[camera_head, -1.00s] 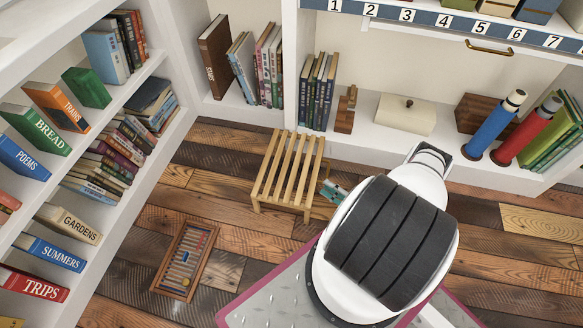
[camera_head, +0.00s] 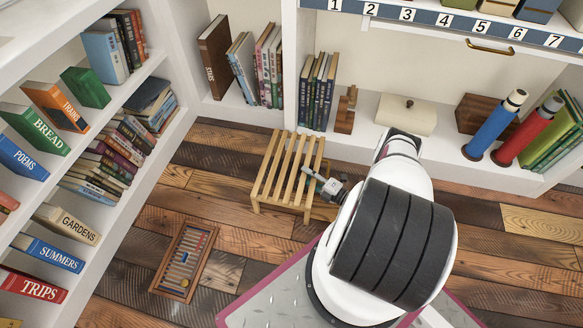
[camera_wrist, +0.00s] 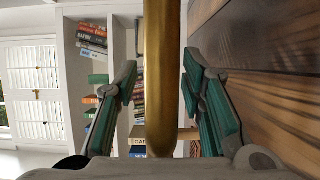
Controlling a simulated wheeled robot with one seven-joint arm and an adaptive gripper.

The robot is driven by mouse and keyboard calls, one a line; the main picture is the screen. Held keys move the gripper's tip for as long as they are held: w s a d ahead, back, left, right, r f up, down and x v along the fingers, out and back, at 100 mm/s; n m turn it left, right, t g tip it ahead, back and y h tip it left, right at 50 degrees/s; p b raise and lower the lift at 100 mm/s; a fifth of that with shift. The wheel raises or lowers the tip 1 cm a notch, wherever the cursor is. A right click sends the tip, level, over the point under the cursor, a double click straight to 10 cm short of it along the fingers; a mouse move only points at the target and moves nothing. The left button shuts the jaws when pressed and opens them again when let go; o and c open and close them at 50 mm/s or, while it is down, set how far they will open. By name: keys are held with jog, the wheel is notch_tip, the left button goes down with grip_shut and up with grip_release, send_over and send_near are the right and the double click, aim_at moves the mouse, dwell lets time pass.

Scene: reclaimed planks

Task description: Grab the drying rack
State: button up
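The drying rack (camera_head: 288,172), a low slatted stand of light wood, stands on the plank floor in the middle of the head view. My gripper (camera_head: 316,178) is at its right side, near the end of the slats. In the wrist view a golden-brown bar (camera_wrist: 160,115), seemingly part of the rack, runs between the two teal-padded fingers of my gripper (camera_wrist: 160,68). The fingers are apart, with a visible gap on each side of the bar. The tips are partly hidden by the rack in the head view.
A wooden abacus-like frame (camera_head: 184,262) lies on the floor to the front left. Bookshelves (camera_head: 150,85) rise at left and behind. A low white shelf (camera_head: 365,140) holds a cream box (camera_head: 405,113) at the back right. Floor left of the rack is clear.

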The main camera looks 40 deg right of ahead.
grip_shut()
jog(key=shift+r, duration=0.1)
